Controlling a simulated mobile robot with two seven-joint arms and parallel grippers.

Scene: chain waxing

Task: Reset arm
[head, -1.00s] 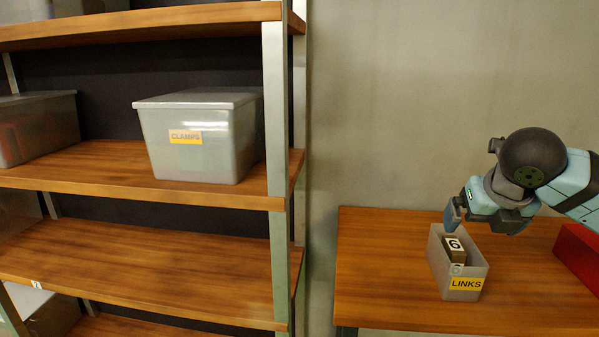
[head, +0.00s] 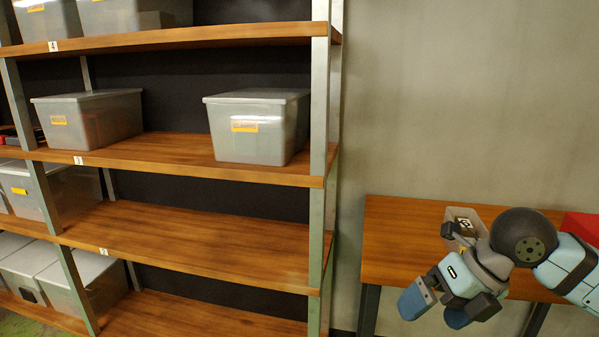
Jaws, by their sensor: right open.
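My right gripper (head: 432,307) hangs in front of the wooden table at the lower right, its two blue-grey fingers apart and nothing between them. The wrist and forearm come in from the right edge. Behind the gripper, the grey links bin (head: 450,230) stands on the table, mostly hidden by my arm. A block with a number label (head: 465,223) shows at the bin's top. My left gripper is not in view.
The wooden table (head: 400,240) has bare surface left of the bin. A red box (head: 580,226) is at its right end. A tall shelf unit (head: 319,200) stands at left, with a lidded clamps bin (head: 257,125) and other bins. The shelf level below the clamps bin has a large empty stretch.

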